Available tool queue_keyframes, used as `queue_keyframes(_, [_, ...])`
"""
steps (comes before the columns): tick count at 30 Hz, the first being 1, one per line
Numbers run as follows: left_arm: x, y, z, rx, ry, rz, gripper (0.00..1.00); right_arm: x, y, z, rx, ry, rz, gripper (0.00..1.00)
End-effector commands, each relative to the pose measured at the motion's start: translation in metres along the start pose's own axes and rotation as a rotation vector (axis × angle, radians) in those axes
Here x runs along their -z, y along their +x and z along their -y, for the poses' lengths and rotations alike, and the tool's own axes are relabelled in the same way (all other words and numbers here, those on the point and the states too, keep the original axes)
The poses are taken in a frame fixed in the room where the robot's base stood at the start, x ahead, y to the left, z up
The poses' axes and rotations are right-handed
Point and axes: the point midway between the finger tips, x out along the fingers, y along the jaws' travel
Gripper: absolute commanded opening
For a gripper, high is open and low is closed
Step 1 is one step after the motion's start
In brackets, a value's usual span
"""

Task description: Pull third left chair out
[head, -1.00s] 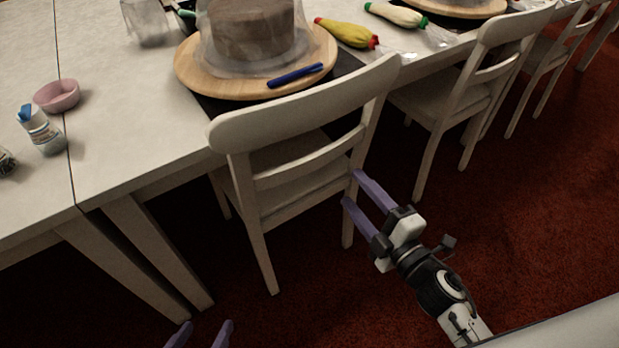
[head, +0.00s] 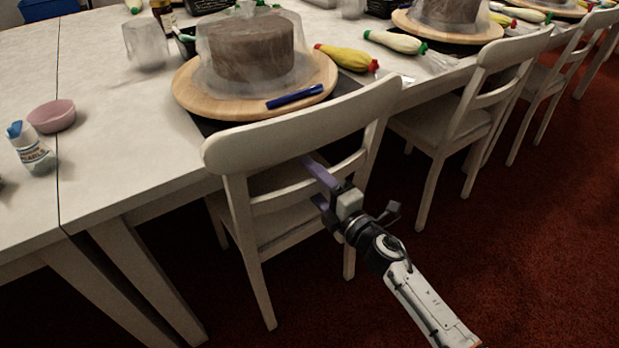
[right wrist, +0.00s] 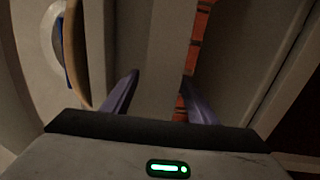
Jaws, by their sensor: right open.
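A white wooden chair (head: 290,122) stands nearest me at the table, its backrest towards me. More white chairs, one of them just to the right (head: 498,56), stand in a row along the same table side. My right gripper (head: 312,180) is open at the backrest of the nearest chair, its purple fingers at the lower slat. In the right wrist view a pale chair bar (right wrist: 157,70) lies between the two open fingers (right wrist: 157,95); whether they touch it I cannot tell. My left gripper is not in view.
On the white table (head: 130,165) are a covered chocolate cake (head: 248,50) on a wooden turntable (head: 190,92), a blue pen (head: 295,97), piping bags (head: 345,58), a pink bowl (head: 52,116) and a sprinkle bottle (head: 32,150). Red carpet (head: 530,250) lies open at the right.

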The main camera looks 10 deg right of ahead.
Motion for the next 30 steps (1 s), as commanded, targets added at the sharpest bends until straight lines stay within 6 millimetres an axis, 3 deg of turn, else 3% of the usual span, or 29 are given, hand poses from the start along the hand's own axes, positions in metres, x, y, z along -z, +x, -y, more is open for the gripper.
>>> queue_keyframes(5, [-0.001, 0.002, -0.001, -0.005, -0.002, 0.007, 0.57, 0.000, 0.017, 0.001, 0.000, 0.002, 0.001, 0.53])
queue_keyframes(14, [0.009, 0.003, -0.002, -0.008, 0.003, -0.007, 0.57, 0.000, 0.020, 0.000, 0.001, 0.002, 0.001, 0.53])
queue_keyframes(24, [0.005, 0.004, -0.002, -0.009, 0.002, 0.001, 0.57, 0.000, 0.020, 0.000, 0.000, 0.001, 0.001, 0.00])
queue_keyframes(30, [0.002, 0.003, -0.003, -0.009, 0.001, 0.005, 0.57, 0.000, 0.019, 0.001, 0.000, 0.001, 0.001, 0.00])
